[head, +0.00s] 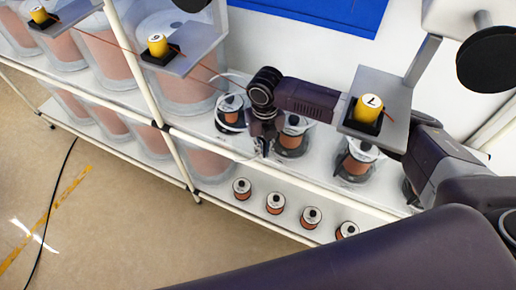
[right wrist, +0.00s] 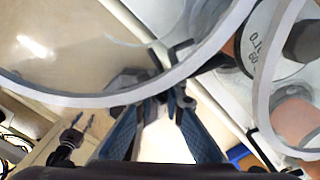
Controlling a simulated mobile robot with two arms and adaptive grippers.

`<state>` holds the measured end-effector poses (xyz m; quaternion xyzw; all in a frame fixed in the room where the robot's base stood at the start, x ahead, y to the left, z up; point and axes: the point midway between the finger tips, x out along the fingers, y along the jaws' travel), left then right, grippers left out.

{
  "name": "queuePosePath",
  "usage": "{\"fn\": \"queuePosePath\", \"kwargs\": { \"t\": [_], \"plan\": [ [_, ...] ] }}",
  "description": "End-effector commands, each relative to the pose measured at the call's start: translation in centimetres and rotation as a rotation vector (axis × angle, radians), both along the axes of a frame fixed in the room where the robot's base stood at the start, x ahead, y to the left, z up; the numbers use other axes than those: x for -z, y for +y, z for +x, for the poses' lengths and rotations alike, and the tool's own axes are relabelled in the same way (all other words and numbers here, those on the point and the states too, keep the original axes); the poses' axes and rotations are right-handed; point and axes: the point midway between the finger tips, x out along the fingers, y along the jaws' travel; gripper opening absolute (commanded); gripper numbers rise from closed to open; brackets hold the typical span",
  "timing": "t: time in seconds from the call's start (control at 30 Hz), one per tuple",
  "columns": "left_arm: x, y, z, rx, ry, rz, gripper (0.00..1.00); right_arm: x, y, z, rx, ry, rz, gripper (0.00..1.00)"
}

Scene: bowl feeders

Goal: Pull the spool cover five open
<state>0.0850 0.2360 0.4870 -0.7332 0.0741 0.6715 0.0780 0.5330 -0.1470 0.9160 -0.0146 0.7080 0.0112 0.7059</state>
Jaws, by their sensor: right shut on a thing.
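In the head view my right gripper (head: 263,148) points down at the front of the upper shelf, between two dark-topped copper spools. Clear covers show around the left spool (head: 230,113) and the right spool (head: 292,137). In the right wrist view a large clear spool cover (right wrist: 95,99) arcs across the picture, its thick rim passing just in front of my fingertips (right wrist: 168,100). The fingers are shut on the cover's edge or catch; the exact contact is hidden. I cannot read which cover is number five. My left gripper is not in view.
Several small copper spools (head: 275,203) line the lower shelf. A white shelf rail (head: 290,190) runs along the front.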

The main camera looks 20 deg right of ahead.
Motion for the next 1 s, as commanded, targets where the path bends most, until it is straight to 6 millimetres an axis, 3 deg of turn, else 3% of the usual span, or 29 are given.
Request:
{"fn": "queuePosePath", "kwargs": {
  "t": [0.57, 0.6, 0.73, 1.0],
  "plan": [
    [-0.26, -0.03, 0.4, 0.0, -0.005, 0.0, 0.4, -0.58, -0.53, 0.8, 0.011, -0.018, 0.006, 0.0],
    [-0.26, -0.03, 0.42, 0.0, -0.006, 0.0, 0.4, -0.59, -0.52, 0.81, 0.011, -0.018, 0.006, 0.12],
    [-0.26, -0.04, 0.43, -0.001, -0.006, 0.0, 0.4, -0.5, -0.53, 0.7, 0.01, -0.015, 0.005, 0.24],
    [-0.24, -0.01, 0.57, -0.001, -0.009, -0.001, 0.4, -0.34, -0.5, 0.42, 0.006, -0.009, 0.002, 0.24]
  ]
}}
